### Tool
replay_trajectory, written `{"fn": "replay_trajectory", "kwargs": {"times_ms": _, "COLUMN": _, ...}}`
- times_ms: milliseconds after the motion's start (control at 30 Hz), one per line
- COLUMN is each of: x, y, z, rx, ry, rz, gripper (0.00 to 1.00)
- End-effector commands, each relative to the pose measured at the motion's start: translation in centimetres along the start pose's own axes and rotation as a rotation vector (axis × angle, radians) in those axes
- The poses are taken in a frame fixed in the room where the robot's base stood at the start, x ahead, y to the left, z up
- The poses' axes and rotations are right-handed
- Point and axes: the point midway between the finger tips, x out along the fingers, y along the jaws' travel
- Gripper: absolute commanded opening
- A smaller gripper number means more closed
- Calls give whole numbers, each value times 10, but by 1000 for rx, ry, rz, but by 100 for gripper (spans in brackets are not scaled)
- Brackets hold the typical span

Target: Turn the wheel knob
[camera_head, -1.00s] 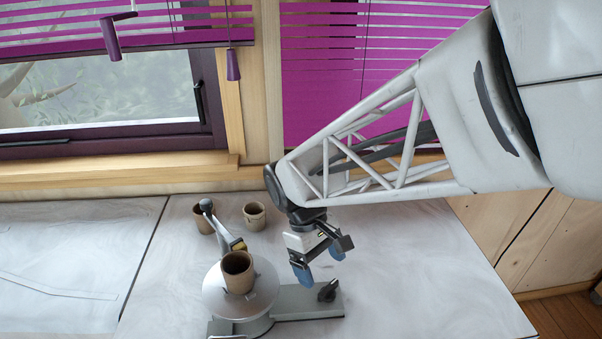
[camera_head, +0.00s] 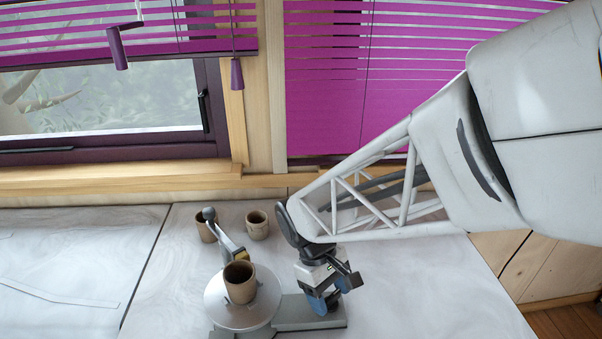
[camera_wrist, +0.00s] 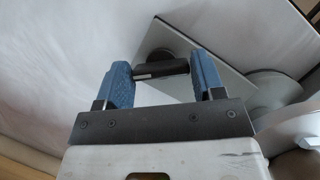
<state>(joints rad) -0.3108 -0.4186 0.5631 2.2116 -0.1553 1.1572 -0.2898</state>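The device has a grey base (camera_head: 300,312), a round silver disc (camera_head: 215,305) and a small black knob. In the wrist view, the black bar-shaped knob (camera_wrist: 160,69) stands on the base plate (camera_wrist: 218,72). My gripper (camera_head: 322,303) is low over the right end of the base and hides the knob in the head view. In the wrist view my gripper (camera_wrist: 162,72) is open, with its blue fingers on either side of the knob's ends. I cannot tell whether they touch it.
A brown cup (camera_head: 239,284) stands on the disc, beside a lever (camera_head: 229,240) with a dark round end. Two more cups, one (camera_head: 257,225) near the lever and one (camera_head: 205,230) behind it, stand toward the window wall. The table right of the base is clear.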

Motion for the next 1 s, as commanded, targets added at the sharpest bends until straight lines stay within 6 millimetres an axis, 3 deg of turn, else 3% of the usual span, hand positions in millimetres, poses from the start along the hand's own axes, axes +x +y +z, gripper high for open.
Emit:
{"fn": "replay_trajectory", "kwargs": {"times_ms": 33, "x": 0, "y": 0, "z": 0, "rx": 0, "ry": 0, "rz": 0, "gripper": 54}}
{"fn": "replay_trajectory", "kwargs": {"times_ms": 167, "x": 0, "y": 0, "z": 0, "rx": 0, "ry": 0, "rz": 0, "gripper": 36}}
{"fn": "replay_trajectory", "kwargs": {"times_ms": 567, "x": 0, "y": 0, "z": 0, "rx": 50, "ry": 0, "rz": -22, "gripper": 36}}
{"fn": "replay_trajectory", "kwargs": {"times_ms": 1000, "x": -1, "y": 2, "z": 1, "rx": 322, "ry": 0, "rz": -134, "gripper": 36}}
